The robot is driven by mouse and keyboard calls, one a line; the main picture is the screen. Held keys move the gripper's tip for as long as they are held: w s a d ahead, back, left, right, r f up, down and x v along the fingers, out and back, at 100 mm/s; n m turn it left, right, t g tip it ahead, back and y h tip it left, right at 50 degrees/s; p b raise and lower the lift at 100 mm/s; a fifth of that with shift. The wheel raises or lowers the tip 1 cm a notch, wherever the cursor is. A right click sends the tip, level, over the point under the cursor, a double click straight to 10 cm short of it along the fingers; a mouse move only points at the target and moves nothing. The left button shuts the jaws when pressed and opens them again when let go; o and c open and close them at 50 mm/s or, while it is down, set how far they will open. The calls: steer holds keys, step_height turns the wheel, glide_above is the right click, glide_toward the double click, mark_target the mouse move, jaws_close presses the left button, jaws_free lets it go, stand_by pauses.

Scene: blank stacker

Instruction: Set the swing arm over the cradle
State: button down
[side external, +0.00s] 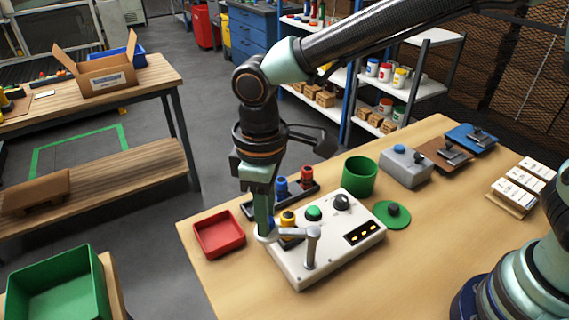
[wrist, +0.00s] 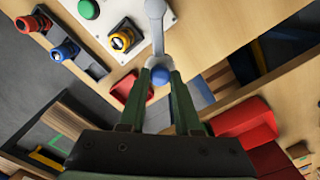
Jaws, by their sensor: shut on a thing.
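The swing arm (side external: 294,232) is a grey bar on an upright post on the white control box (side external: 345,255). It reaches left, past the box's left edge. My gripper (side external: 266,234) points down at its free end. In the wrist view my gripper (wrist: 160,80) is shut on the swing arm's blue ball knob (wrist: 160,76), one finger on each side. A yellow and black round piece (side external: 288,219) stands on the box just behind the bar, apart from it in the wrist view (wrist: 122,40). I cannot tell for sure which part is the cradle.
A black rack (side external: 251,210) with blue (side external: 282,186) and red (side external: 307,174) cylinders stands behind the box. A red tray (side external: 219,233) lies left. A green cup (side external: 360,175), green disc (side external: 391,215) and grey box (side external: 404,166) stand back right. The front right table is clear.

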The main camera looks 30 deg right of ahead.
steer(key=m, duration=0.1)
steer(key=w+d+m, duration=0.1)
steer(key=m, duration=0.1)
steer(key=shift+w+d+r, duration=0.15)
steer(key=shift+w, duration=0.15)
steer(key=shift+w+d+m, duration=0.3)
steer(key=shift+d+m, duration=0.5)
steer(key=shift+m, duration=0.55)
steer(key=shift+w+d+m, duration=0.35)
steer(key=shift+d+m, duration=0.5)
steer(key=shift+m, duration=0.55)
steer(key=shift+w+d+m, duration=0.3)
steer(key=shift+d+m, duration=0.5)
steer(key=shift+m, duration=0.55)
steer(key=shift+d, duration=0.1)
steer(key=c, duration=0.6)
jaws_free()
step_height(320, 180, up, 12)
